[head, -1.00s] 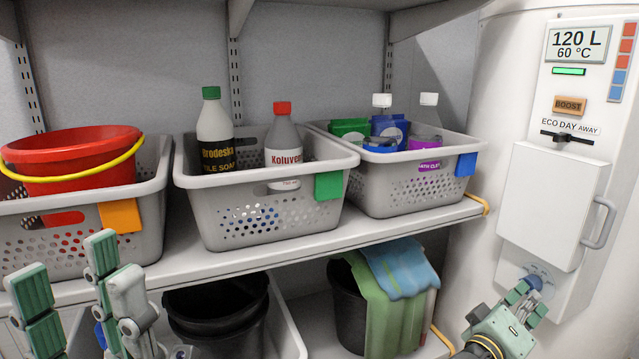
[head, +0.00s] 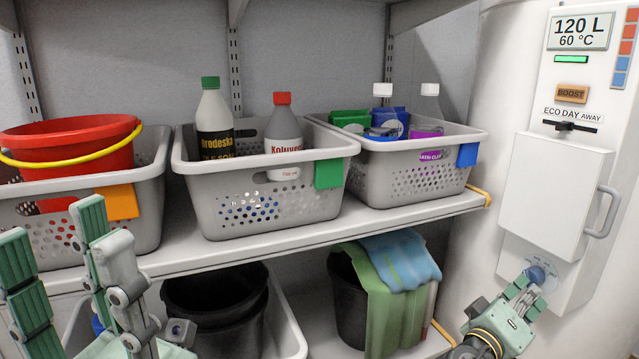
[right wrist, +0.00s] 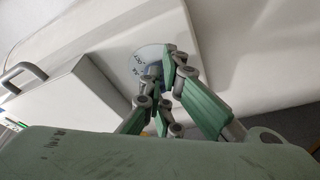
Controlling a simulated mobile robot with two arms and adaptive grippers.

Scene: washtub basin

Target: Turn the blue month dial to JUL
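The blue month dial (head: 537,274) is a small round knob low on the white heater panel, under the white box. Its pale plate with small lettering (right wrist: 143,57) shows in the right wrist view; the month it points to is too small to read. My right gripper (head: 528,288) is at the dial, its fingers on either side of the knob in the right wrist view (right wrist: 158,78). I cannot tell whether they press on it. The fingers partly hide the dial. My left gripper (head: 50,235) is open and empty, in front of the left basket.
The white box (head: 548,195) with a grey handle (head: 603,212) juts out above the dial. A slider (head: 572,126) and a BOOST button (head: 572,93) are higher up. Baskets (head: 265,222) stand on the shelf to the left. A black bucket with cloths (head: 345,305) is below.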

